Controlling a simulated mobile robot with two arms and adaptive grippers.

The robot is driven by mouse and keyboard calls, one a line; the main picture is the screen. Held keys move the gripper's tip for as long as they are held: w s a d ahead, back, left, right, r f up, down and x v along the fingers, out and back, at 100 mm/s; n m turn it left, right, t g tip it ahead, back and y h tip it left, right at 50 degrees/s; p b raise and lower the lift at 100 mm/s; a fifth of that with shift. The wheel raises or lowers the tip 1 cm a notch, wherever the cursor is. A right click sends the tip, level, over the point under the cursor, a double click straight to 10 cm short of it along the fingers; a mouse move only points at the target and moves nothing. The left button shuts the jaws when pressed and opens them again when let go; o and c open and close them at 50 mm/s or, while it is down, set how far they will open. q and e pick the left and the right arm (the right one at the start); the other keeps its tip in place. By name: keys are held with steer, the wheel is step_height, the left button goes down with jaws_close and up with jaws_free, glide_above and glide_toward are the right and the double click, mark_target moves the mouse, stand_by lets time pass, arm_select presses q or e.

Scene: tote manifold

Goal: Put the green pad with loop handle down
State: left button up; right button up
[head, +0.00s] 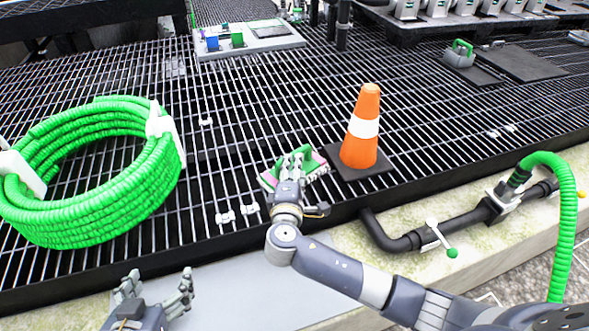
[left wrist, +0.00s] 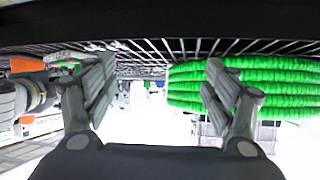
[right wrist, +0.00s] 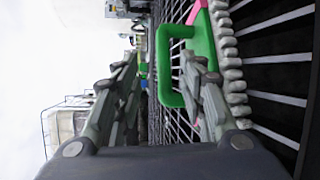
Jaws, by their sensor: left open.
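The green pad (head: 268,181), with a pink part and a pale beaded edge, sits near the front edge of the black grating, left of the cone. In the right wrist view its green loop handle (right wrist: 164,65) lies between the fingers of my right gripper (right wrist: 160,75). One finger crosses the loop; a gap shows between the other finger and the handle. My right gripper also shows over the pad in the head view (head: 294,160), hiding part of it. My left gripper (head: 155,285) is open and empty at the lower left; it also shows in its wrist view (left wrist: 160,70).
An orange cone (head: 362,125) stands just right of the pad. A green hose coil (head: 95,205) lies at left. A black pipe with a valve (head: 430,235) and a green hose (head: 568,215) are at front right. A tray (head: 250,38) sits at the back. Grating between coil and pad is mostly clear.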

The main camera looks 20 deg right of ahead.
steer(key=shift+x, duration=1.1)
steer(key=shift+w+d+f+b, duration=0.15)
steer(key=shift+w+d+b, duration=0.1)
steer(key=shift+w+b, duration=0.1)
steer(key=x, duration=0.2)
steer(key=b+x, duration=0.1)
steer(key=x, duration=0.1)
steer(key=shift+d+f, duration=0.1)
steer(key=shift+d, duration=0.3)
steer(key=shift+w+d+b, duration=0.1)
steer(key=shift+w+b, duration=0.15)
steer(key=shift+b, duration=0.05)
arm_select(q)
steer(key=w+d+r+t+h, duration=0.1)
steer(key=w+r+t, duration=0.1)
steer(key=r, duration=0.3)
steer(key=w+d+r+t+h, duration=0.1)
steer(key=w+r+t, duration=0.1)
steer(key=r+t, duration=0.2)
step_height(320, 180, up, 2)
steer(key=shift+d, duration=0.3)
arm_select(e)
jaws_close()
